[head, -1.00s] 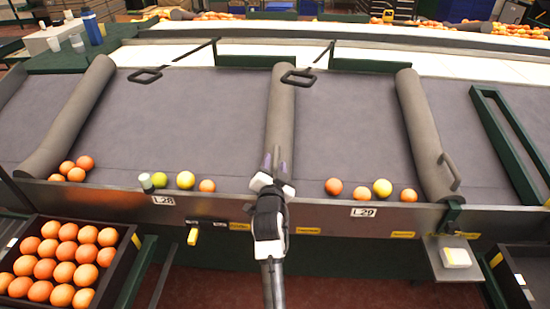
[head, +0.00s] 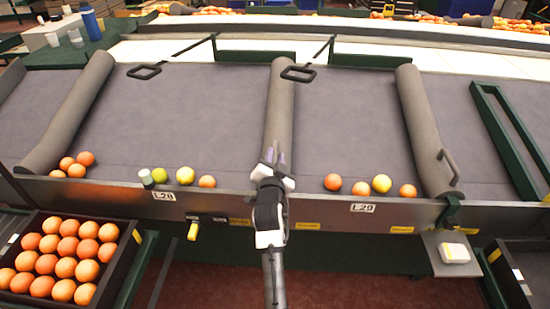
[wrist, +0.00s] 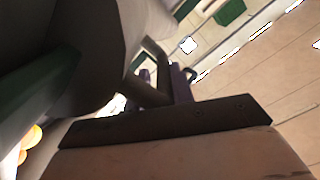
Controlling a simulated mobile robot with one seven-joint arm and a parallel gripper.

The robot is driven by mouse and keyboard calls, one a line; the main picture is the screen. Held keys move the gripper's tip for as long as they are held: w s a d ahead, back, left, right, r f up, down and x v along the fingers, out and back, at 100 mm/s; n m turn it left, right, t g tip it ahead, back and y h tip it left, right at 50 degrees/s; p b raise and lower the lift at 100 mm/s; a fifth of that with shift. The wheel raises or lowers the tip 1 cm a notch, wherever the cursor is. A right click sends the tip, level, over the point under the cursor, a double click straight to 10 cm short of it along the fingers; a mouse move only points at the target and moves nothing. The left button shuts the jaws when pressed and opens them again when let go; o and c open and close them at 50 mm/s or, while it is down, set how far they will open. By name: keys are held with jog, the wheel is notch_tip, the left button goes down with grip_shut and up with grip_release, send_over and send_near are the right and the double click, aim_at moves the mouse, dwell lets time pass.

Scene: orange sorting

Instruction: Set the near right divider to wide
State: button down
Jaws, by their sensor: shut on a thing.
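A grey padded divider (head: 280,105) runs down the sloped belt between the lanes marked L28 (head: 164,196) and L29 (head: 362,207). My gripper (head: 273,155) is at this divider's near end, just above the front rail. In the wrist view its purple fingers (wrist: 166,88) are closed around a grey bar handle (wrist: 153,62). In the head view the gripper hides that handle. Another grey divider (head: 425,130) stands on the right, with its handle (head: 449,168) free. A third divider (head: 70,110) slants on the left.
Several fruits rest along the front rail (head: 330,201) in both lanes, with a small white-topped cup (head: 146,179) in the left one. A crate of oranges (head: 124,262) stands at front left.

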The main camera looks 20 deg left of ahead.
jog(key=s+a+b, duration=0.3)
jog(key=a+b, duration=0.4)
jog(key=a, duration=0.4)
jog(key=shift+s+r+b, duration=0.2)
jog(key=shift+r+b, duration=0.1)
jog(key=shift+b, duration=0.05)
jog(key=c, duration=1.6)
grip_release()
jog(key=shift+a, duration=0.1)
jog(key=shift+o, duration=1.2)
jog(key=shift+a, duration=0.2)
jog(key=shift+f, duration=0.1)
jog(key=shift+d+f, duration=0.1)
jog(key=shift+f, duration=0.1)
